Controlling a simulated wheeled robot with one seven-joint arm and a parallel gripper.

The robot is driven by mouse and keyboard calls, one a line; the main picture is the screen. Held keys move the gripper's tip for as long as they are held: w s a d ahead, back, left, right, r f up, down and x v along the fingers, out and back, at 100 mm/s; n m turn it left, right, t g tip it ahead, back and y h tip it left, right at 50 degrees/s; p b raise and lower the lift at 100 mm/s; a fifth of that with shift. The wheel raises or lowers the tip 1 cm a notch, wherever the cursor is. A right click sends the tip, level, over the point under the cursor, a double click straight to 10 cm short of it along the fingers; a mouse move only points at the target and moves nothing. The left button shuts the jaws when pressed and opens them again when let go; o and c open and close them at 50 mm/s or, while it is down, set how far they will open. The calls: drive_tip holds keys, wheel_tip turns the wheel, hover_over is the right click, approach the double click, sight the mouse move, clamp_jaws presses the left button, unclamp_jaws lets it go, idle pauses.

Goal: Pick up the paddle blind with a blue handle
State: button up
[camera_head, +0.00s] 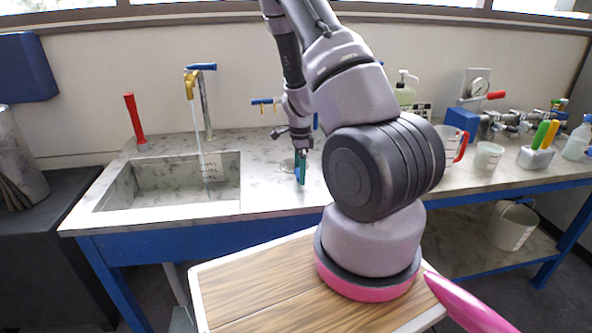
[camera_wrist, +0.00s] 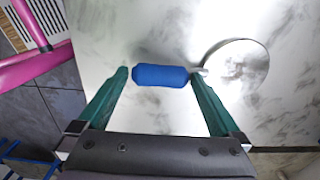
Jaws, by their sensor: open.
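The paddle blind shows in the wrist view, with its blue handle (camera_wrist: 160,76) and a round metal disc (camera_wrist: 238,66) to the right of it. It lies on the marbled worktop. My gripper (camera_wrist: 159,72) is open, with one green fingertip near each end of the blue handle; I cannot tell if either touches it. In the head view my gripper (camera_head: 300,172) points down close to the worktop, right of the sink, and largely hides the handle. The disc (camera_head: 287,165) shows faintly beside it.
A sink (camera_head: 170,183) with a running tap (camera_head: 206,105) is left of my gripper. A red-handled jug (camera_head: 446,147), a white cup (camera_head: 487,155) and several valves (camera_head: 515,122) stand to the right. The worktop (camera_head: 262,198) near my gripper is mostly clear.

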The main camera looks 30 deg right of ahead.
drive_tip(key=shift+f, duration=0.5)
clamp_jaws()
